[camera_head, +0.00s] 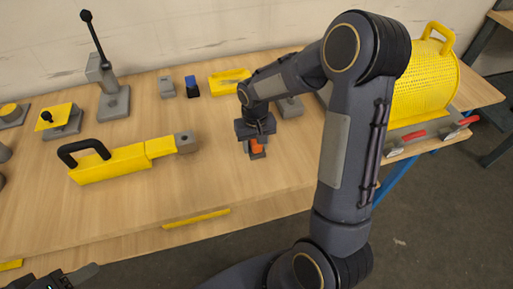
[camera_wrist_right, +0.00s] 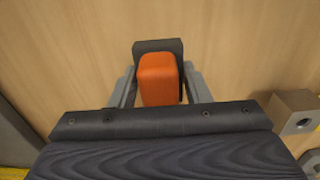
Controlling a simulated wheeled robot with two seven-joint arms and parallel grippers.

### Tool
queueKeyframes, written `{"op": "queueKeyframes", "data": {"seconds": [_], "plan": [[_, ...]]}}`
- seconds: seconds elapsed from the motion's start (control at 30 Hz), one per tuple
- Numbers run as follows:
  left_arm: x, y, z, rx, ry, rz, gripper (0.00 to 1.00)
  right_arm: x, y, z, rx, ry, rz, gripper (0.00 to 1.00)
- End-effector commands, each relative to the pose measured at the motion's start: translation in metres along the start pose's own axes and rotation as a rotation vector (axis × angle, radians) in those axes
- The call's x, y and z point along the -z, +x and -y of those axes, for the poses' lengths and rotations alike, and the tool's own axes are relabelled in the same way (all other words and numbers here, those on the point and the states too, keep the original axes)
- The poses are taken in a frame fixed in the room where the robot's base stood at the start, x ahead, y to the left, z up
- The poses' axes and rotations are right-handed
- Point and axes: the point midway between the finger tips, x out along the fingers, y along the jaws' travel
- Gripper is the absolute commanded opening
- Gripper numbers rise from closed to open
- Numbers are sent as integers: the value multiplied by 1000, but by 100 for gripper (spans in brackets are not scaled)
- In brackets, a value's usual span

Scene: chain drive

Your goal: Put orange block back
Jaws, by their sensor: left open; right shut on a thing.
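The orange block (camera_wrist_right: 158,80) is between the two fingers of my right gripper (camera_wrist_right: 160,92) in the right wrist view. A dark grey piece (camera_wrist_right: 157,45) shows directly behind and under the block; I cannot tell whether the block touches it. In the head view the orange block (camera_head: 257,147) shows just below my right gripper (camera_head: 256,140), over the middle of the table. My right gripper is shut on the block. My left gripper (camera_head: 70,278) is at the bottom left corner of the head view, open, mostly cut off, and away from the block.
The wooden table (camera_head: 130,215) has free room in front of the block. A yellow tool with a black handle (camera_head: 115,162) lies to the left. A blue-topped block (camera_head: 192,86) and a yellow tray (camera_head: 229,80) stand behind. A yellow perforated drum (camera_head: 425,85) is at the right.

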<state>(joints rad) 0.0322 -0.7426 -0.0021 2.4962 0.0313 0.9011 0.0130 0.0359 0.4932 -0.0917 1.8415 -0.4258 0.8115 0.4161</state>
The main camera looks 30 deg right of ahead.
Motion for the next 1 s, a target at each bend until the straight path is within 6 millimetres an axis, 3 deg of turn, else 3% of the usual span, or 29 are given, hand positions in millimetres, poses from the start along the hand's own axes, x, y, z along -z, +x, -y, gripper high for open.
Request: {"op": "queueKeyframes", "data": {"seconds": [0.17, 0.43, 0.87, 0.9, 1.0], "plan": [[1, -1, -1, 0, 0, 0, 51, 8, 10, -5, -1, 0, 0, 8], [1, -2, -1, 0, 0, 0, 51, 12, 45, -8, 0, 0, 1, 8], [-1, 2, 1, 0, 0, 0, 51, 13, 53, -8, 0, -1, -1, 8], [0, 1, 0, 0, 0, 0, 51, 13, 51, -8, 0, -1, -1, 48], [0, 0, 0, 0, 0, 0, 51, 13, 51, -8, 0, -1, -1, 61]]}}
